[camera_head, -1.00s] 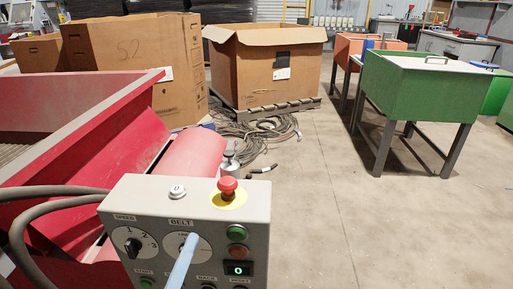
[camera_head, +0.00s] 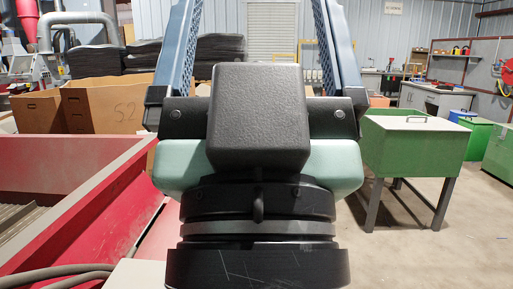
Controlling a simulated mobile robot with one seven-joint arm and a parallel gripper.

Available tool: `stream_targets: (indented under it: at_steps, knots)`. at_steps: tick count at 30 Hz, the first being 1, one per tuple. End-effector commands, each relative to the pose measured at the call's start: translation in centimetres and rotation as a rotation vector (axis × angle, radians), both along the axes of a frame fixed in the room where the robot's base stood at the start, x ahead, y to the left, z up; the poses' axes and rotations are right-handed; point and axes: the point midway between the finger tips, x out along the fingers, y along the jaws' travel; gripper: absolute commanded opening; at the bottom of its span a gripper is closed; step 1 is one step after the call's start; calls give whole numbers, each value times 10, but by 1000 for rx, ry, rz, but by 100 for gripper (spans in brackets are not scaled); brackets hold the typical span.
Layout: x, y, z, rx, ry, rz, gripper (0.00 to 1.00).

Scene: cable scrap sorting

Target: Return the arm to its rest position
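My gripper (camera_head: 255,22) fills the middle of the head view, close to the camera and pointing up and away. Its two blue-grey fingers stand wide apart, with only background visible between them. It is open, and nothing shows between the visible parts of the fingers. The fingertips are cut off by the top edge. My black wrist and pale green gripper body hide the middle of the scene, including most of the control box, of which only a pale strip of its top (camera_head: 133,274) shows at the lower left.
A red machine trough (camera_head: 105,185) stands at left, with grey cables (camera_head: 60,275) in front. Cardboard boxes (camera_head: 95,108) and black stacked material (camera_head: 95,62) are behind. A green bin on legs (camera_head: 415,145) stands at right, with clear floor (camera_head: 450,250) before it.

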Motion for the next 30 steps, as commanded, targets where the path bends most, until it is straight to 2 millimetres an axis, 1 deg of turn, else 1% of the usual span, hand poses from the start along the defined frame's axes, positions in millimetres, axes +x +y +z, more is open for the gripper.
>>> stream_targets:
  at_steps: [1, 18, 21, 24, 27, 30]
  knots:
    - [0, 0, 34, -1, 1, 1, 93]
    - [1, 1, 208, -1, 3, 1, 93]
    - [1, 1, 231, -1, 3, 1, 93]
    - [1, 1, 248, -1, 3, 1, 93]
    - [1, 1, 256, -1, 3, 1, 93]
    - [1, 1, 258, -1, 3, 1, 93]
